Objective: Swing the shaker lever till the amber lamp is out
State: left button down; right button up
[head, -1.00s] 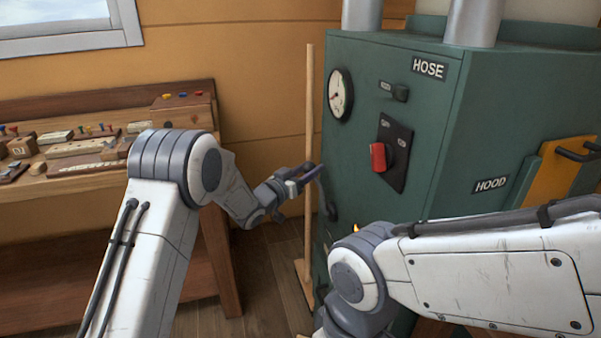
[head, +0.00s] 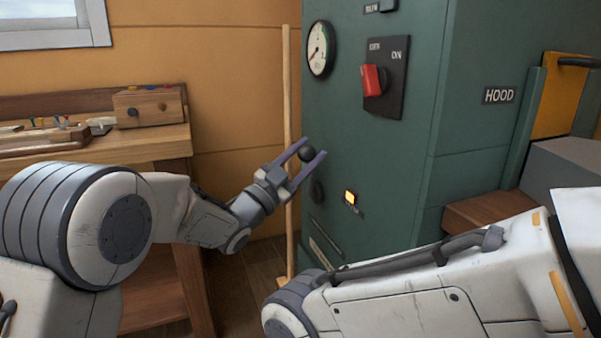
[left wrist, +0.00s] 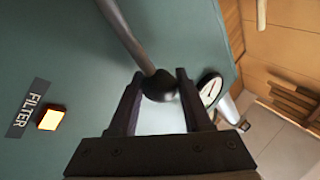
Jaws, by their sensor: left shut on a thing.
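The shaker lever shows as a grey rod (left wrist: 125,35) ending in a black ball knob (left wrist: 158,85) in the left wrist view. In the head view the knob (head: 306,154) sits between the fingertips of my left gripper (head: 308,157). That gripper is shut on the knob, in front of the green cabinet. The amber lamp (head: 350,197) is lit, low on the cabinet front. It also glows in the left wrist view (left wrist: 50,119), beside a FILTER label (left wrist: 26,108). My right arm crosses the lower right; its gripper is out of view.
The green cabinet (head: 400,150) carries a gauge (head: 320,49) and a red switch (head: 373,80) on a black ON plate. A wooden pole (head: 287,110) leans left of it. A workbench (head: 120,150) with small items stands at the left. My right arm covers the cabinet's lower front.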

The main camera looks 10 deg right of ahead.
pick_arm(q)
jog(key=shift+s+d+f+m+g+h+b, duration=0.1)
jog(key=shift+s+f+m+g+h+b, duration=0.2)
jog(key=shift+m+b, duration=0.25)
jog(key=shift+s+f+m+g+h+b, duration=0.15)
jog(key=shift+s+m+h+b, duration=0.1)
jog(key=shift+s+m+b, duration=0.25)
jog(key=shift+s+d+f+m+g+h+b, duration=0.15)
jog(key=shift+s+m+g+h+b, duration=0.1)
jog(key=shift+m+b, duration=0.35)
pick_arm(e)
jog(key=shift+f, duration=2.35)
pick_arm(q)
jog(key=shift+c, duration=1.8)
grip_release()
jog(key=shift+a, duration=0.1)
jog(key=p+v, duration=0.1)
jog(key=v, duration=0.9)
jog(key=shift+a+p, duration=0.2)
jog(key=shift+p, duration=0.1)
pick_arm(e)
jog(key=shift+r, duration=0.85)
pick_arm(q)
jog(key=shift+s+f, duration=0.1)
